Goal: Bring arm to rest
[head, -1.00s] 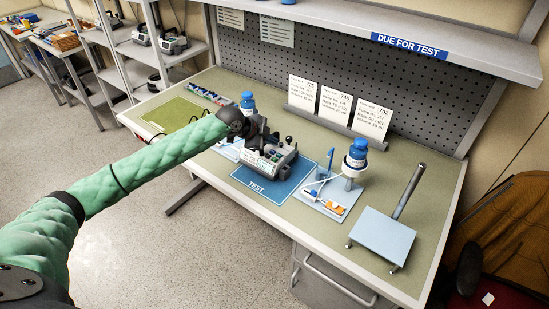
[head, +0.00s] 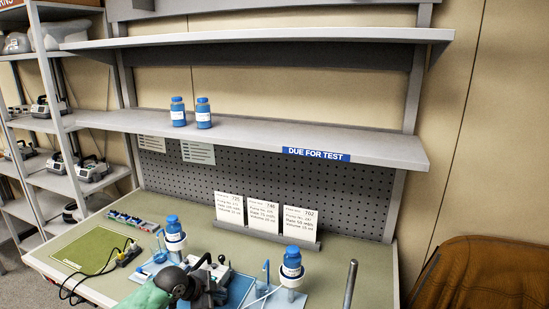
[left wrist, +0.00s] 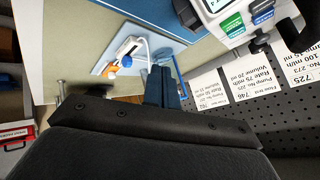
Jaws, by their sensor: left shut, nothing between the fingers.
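My left arm comes in from the bottom left in the head view. Its dark gripper (head: 200,284) is over the bench in front of a grey infusion pump (head: 217,270) and partly hides it. In the left wrist view the two fingers (left wrist: 162,86) are together with nothing between them. The pump's edge with green and blue labels (left wrist: 233,20) shows at the top right there, apart from the fingers. My right gripper is not in view.
Blue-capped bottles stand in holders on the bench (head: 173,228) (head: 291,262). Three cards (head: 262,215) lean at the pegboard. A metal post (head: 350,284) rises at the right. A shelf (head: 250,138) with two bottles overhangs the back.

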